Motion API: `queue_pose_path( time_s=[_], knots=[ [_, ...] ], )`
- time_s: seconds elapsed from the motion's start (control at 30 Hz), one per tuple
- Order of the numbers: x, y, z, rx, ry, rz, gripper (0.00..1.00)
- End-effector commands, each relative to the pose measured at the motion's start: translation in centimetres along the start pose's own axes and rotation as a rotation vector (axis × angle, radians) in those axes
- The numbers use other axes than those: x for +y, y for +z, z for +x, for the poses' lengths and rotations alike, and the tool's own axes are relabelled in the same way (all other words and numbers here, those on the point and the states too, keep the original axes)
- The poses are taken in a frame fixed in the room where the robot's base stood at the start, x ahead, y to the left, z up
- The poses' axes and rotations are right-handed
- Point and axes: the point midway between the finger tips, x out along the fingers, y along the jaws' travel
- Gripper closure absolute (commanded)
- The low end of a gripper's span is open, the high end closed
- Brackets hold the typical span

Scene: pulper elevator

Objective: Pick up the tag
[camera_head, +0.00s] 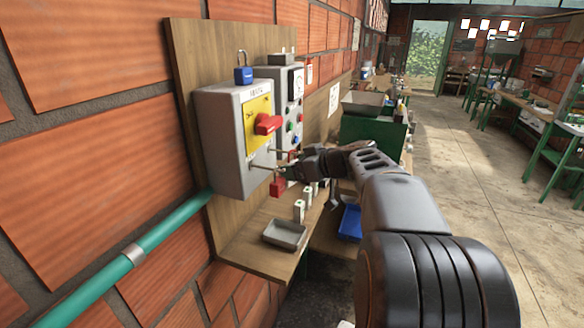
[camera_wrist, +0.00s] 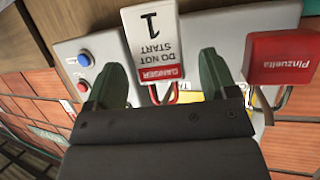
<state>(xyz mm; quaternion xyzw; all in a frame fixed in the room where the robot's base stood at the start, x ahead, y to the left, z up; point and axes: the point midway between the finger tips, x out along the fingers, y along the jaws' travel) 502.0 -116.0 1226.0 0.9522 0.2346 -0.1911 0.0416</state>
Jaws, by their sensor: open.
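A white tag (camera_wrist: 152,42) with a red DANGER band, the words DO NOT START and a 1 shows upside down in the wrist view. A red loop is at its banded end. My gripper (camera_wrist: 160,72) is open, with its two green fingers apart. The tag shows in the gap, mostly beyond the fingertips, and I see no contact. In the head view my gripper (camera_head: 297,164) is at the front of the grey switch box (camera_head: 221,140). I cannot make out this tag there.
A red padlock (camera_wrist: 283,58) is right of the tag in the wrist view; a red padlock (camera_head: 277,186) hangs under the switch box. Several white pieces (camera_head: 299,210) and a grey tray (camera_head: 285,234) are on the wooden shelf (camera_head: 246,248). A red switch handle (camera_head: 267,124) sticks out.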

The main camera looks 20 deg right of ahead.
Motion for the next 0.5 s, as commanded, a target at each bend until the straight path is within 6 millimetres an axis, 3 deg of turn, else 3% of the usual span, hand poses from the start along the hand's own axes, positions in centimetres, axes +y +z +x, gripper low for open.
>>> queue_pose_path(
  time_s=[0.2,0.47,0.5],
  knots=[
    [0.0,-0.1,1.8,0.000,0.000,0.000,0.21],
    [0.0,0.0,1.9,0.000,0.001,0.000,0.21],
    [0.0,0.0,1.9,0.000,0.001,0.000,0.25]
  ],
)
